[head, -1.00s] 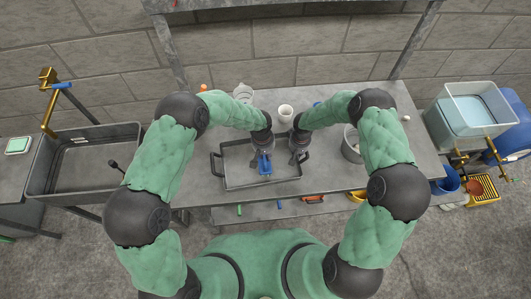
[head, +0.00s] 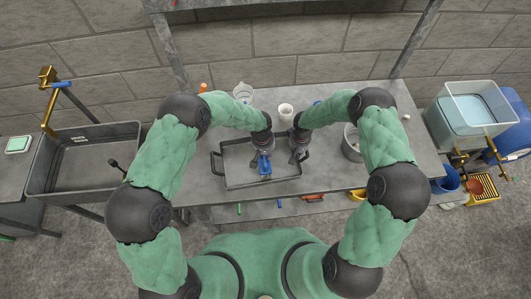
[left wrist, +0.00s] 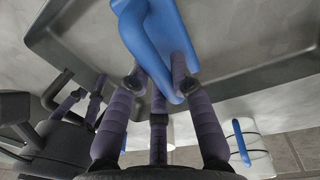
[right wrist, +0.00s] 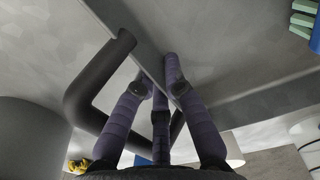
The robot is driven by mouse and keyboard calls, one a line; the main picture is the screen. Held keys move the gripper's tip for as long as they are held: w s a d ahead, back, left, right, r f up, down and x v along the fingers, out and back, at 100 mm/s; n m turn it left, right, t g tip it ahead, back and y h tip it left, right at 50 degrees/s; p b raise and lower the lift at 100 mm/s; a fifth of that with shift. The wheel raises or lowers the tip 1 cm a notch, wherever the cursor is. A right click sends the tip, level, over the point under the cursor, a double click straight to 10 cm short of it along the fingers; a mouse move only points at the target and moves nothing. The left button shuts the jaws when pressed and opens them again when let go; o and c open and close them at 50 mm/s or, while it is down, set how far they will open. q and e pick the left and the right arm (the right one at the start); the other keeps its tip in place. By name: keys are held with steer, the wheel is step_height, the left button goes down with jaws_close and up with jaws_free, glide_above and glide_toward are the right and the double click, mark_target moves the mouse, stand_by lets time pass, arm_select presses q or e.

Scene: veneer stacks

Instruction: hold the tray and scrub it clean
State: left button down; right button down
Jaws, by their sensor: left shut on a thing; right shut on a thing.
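The grey rectangular tray (head: 232,168) lies on the metal table, with a dark handle (head: 215,163) at its left end. My left gripper (head: 264,158) is shut on a blue scrubbing brush (head: 265,168) inside the tray, right of its middle. The left wrist view shows the blue brush handle (left wrist: 155,45) between the fingers. My right gripper (head: 299,156) is at the tray's right end.
A white cup (head: 285,111) and a clear jug (head: 243,92) stand behind the tray. A grey bucket (head: 351,146) stands right of it. A dark sink basin (head: 85,165) is at the left. A clear water tub (head: 478,105) is at the far right.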

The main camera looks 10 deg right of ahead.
arm_select(q)
steer(key=shift+f, duration=0.2)
steer(key=shift+d, duration=0.1)
steer(key=shift+d+r, duration=0.1)
steer(key=shift+d, duration=0.5)
steer(key=shift+a, duration=1.4)
steer(key=shift+d, duration=1.4)
steer(key=shift+a+f, duration=0.2)
steer(key=shift+a, duration=1.05)
steer(key=shift+s+a+f, duration=0.1)
steer(key=shift+a, duration=0.05)
